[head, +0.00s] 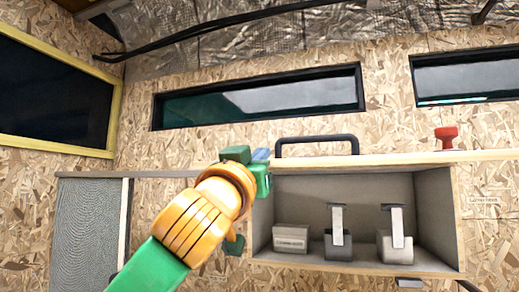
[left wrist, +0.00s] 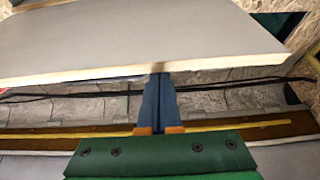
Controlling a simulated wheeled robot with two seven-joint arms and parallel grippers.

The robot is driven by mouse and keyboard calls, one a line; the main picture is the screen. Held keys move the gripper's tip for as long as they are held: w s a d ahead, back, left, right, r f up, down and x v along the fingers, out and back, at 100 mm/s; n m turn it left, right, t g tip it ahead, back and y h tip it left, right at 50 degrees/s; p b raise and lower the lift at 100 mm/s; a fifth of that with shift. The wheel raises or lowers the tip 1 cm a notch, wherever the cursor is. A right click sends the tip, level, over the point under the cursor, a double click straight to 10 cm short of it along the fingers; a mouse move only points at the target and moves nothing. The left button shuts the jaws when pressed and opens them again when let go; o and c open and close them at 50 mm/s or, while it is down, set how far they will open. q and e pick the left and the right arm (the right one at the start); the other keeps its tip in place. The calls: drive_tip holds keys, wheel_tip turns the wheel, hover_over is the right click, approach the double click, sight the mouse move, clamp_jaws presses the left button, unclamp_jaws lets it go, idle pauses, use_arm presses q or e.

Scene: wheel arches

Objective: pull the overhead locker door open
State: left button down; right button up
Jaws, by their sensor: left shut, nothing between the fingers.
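The overhead locker (head: 435,215) is in the middle right of the head view, and its front is uncovered, showing a grey interior. Its door (head: 390,160) is raised and seen nearly edge-on as a pale wood strip above the opening, with a black bar handle (head: 317,138) on top. My left gripper (head: 262,158) is at the left end of the door, shut and empty. In the left wrist view, its blue fingers (left wrist: 158,100) are together, tips near the wood edge of a grey panel (left wrist: 140,40), apparently the door. I cannot tell whether they touch. My right gripper is out of view.
Inside the locker stand a small grey box (head: 290,239) and two grey items with upright tabs (head: 338,245) (head: 396,247). A red knob (head: 447,137) stands above the door strip at right. A grey textured panel (head: 88,235) is at left, below a yellow-framed dark opening (head: 55,95).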

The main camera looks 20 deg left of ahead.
use_arm(q)
drive_tip(key=shift+s, duration=0.1)
wheel_tip(320, 180, down, 6)
drive_tip(key=t+b, duration=0.1)
drive_tip(key=b, duration=0.6)
drive_tip(key=shift+w, duration=0.45)
